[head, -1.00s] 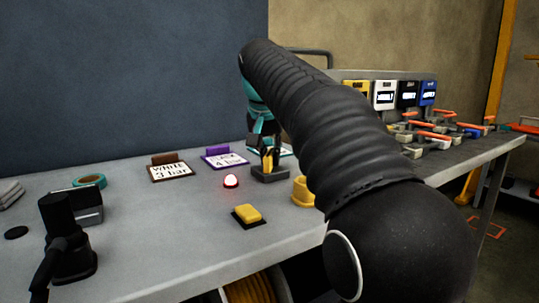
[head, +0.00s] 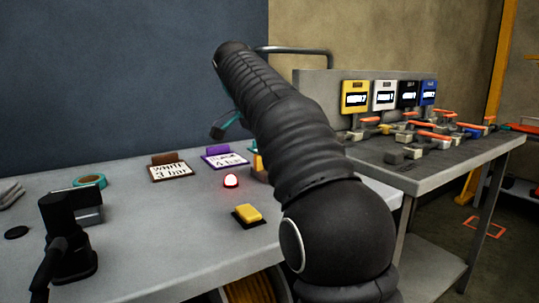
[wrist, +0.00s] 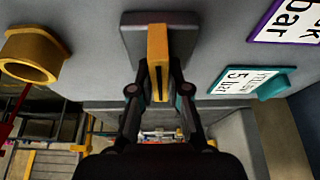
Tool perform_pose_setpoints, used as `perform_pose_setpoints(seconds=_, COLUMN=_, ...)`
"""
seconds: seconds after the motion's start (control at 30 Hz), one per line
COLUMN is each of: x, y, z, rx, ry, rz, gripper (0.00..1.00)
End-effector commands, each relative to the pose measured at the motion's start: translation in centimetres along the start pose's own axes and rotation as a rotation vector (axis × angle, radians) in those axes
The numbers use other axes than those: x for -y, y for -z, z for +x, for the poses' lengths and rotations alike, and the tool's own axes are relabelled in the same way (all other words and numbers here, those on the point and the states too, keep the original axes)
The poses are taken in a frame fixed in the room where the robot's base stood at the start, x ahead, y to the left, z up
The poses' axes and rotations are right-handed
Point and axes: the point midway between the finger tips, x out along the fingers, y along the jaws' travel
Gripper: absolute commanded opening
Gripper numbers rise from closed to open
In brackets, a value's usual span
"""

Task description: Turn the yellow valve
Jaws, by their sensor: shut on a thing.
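The yellow valve (wrist: 157,40) shows in the wrist view as an upright yellow bar on a grey base (wrist: 130,35). My gripper (wrist: 158,88) is shut on this bar, with one dark finger on each side of it. In the head view my black arm hides most of the valve, and only a small part of its yellow and base (head: 258,168) shows left of the arm. The fingertips are hidden there too.
A yellow ring (wrist: 30,58) stands left of the valve in the wrist view. A teal-edged card (wrist: 248,80) and a purple-edged card (head: 224,158) lie nearby.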

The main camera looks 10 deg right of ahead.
Motion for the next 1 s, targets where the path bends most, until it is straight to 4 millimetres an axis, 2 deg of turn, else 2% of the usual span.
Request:
perform_pose_setpoints(seconds=0.67, x=0.01, y=0.02, z=-0.05, rx=0.0, ry=-0.02, rz=0.053, gripper=0.0)
perform_pose_setpoints(seconds=0.7, x=0.01, y=0.02, z=-0.05, rx=0.0, ry=-0.02, rz=0.052, gripper=0.25)
perform_pose_setpoints(seconds=0.77, x=0.01, y=0.02, z=-0.04, rx=0.0, ry=-0.02, rz=0.052, gripper=0.4)
perform_pose_setpoints(seconds=1.0, x=0.0, y=0.02, z=-0.02, rx=0.0, ry=-0.021, rz=0.051, gripper=0.41)
